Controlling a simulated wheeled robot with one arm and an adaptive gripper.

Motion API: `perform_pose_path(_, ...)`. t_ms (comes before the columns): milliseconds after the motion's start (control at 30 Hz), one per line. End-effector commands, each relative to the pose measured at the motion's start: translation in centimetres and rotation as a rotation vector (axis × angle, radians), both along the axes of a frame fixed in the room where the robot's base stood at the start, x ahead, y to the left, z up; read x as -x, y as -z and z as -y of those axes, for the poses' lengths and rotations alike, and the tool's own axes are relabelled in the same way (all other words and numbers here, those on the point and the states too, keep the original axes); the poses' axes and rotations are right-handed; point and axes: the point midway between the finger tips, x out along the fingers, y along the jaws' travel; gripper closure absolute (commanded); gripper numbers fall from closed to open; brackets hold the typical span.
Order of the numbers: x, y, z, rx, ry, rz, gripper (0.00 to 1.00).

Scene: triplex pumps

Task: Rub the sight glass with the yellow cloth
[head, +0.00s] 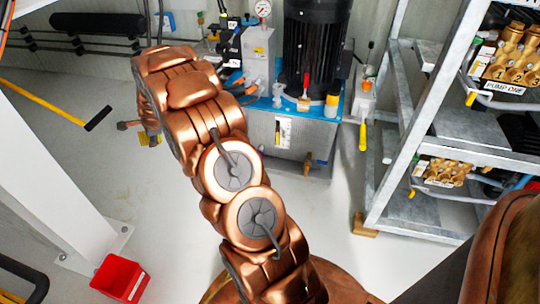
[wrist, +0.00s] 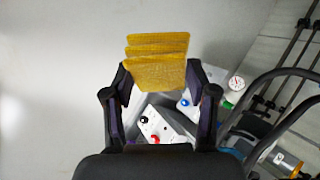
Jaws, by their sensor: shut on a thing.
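The yellow cloth (wrist: 157,72) is folded in layers and held between the fingers of my gripper (wrist: 160,84) in the wrist view. In the head view a small part of the cloth (head: 150,139) shows beside my arm, at the left of the hydraulic unit. The sight glass (head: 283,132) appears to be the narrow upright gauge on the front of the grey tank, with a yellow lower part. My gripper is left of it and apart from it. I cannot make out the sight glass in the wrist view.
The hydraulic unit has a black motor (head: 316,45) on a blue top, with a brush and a bottle near its edge. A metal rack (head: 400,130) with brass pumps stands at right. A red bin (head: 120,278) sits on the floor at lower left. Open floor lies before the tank.

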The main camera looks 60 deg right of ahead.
Motion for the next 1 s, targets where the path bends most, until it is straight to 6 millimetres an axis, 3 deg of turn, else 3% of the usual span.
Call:
perform_pose_path(367, 2.5, 5.4, 8.1, -0.049, 0.425, 0.200, 0.71)
perform_pose_path(667, 6.2, 9.2, 14.5, -0.024, 0.729, 0.364, 0.71)
perform_pose_path(867, 10.7, 12.3, 19.8, 0.035, 0.970, 0.494, 0.71)
perform_pose_path(1000, 15.4, 14.8, 23.8, 0.104, 1.161, 0.591, 0.71)
